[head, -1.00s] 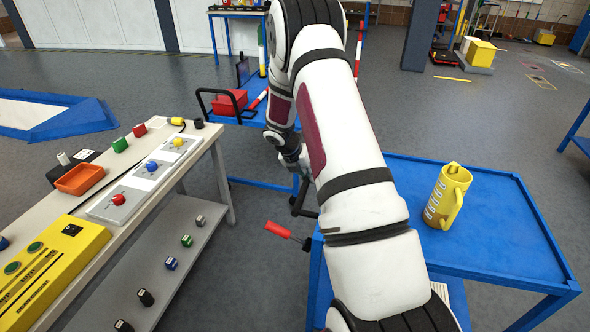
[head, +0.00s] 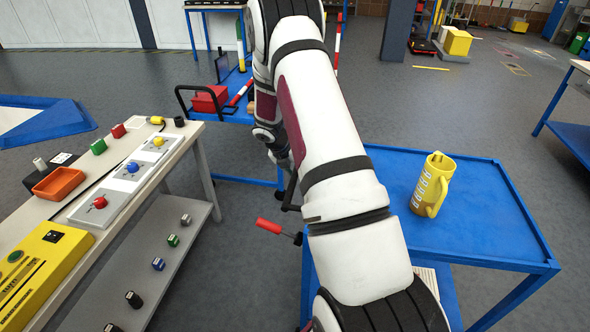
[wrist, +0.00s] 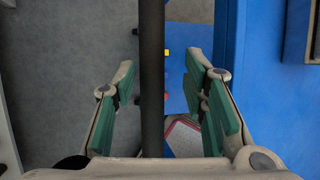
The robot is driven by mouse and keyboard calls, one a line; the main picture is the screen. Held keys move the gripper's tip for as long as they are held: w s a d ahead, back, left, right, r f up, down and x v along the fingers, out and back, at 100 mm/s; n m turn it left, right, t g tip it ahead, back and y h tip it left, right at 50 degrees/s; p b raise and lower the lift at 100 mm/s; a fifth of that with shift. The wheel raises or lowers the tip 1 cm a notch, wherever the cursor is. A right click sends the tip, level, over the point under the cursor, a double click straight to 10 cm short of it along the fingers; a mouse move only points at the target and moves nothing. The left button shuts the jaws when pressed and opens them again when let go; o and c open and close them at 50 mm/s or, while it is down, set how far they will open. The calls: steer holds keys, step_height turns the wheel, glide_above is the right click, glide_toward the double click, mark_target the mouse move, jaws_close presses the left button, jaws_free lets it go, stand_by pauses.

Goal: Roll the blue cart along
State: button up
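A blue cart (head: 478,222) stands at the right, its top tray bearing a yellow jug (head: 431,185). My arm covers its left part. A dark bent bar (head: 290,196) shows beside my arm at that cart's left; it looks like a handle. In the wrist view my gripper (wrist: 160,68) is open, with its green-padded fingers apart on either side of a dark bar (wrist: 152,90). Gaps show on both sides of the bar. Blue cart surface fills the right of the wrist view. In the head view my gripper is mostly hidden behind my arm.
A red-gripped lever (head: 268,226) sticks out left of the cart. A workbench (head: 160,178) with buttons stands at the left. Another blue cart (head: 238,118) with a red box (head: 209,99) stands farther back. Open floor (head: 480,120) lies behind the near cart.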

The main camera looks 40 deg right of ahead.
steer(key=shift+w+a+r, duration=0.1)
steer(key=shift+a+r, duration=0.15)
steer(key=shift+r, duration=0.2)
steer(key=v, duration=1.1)
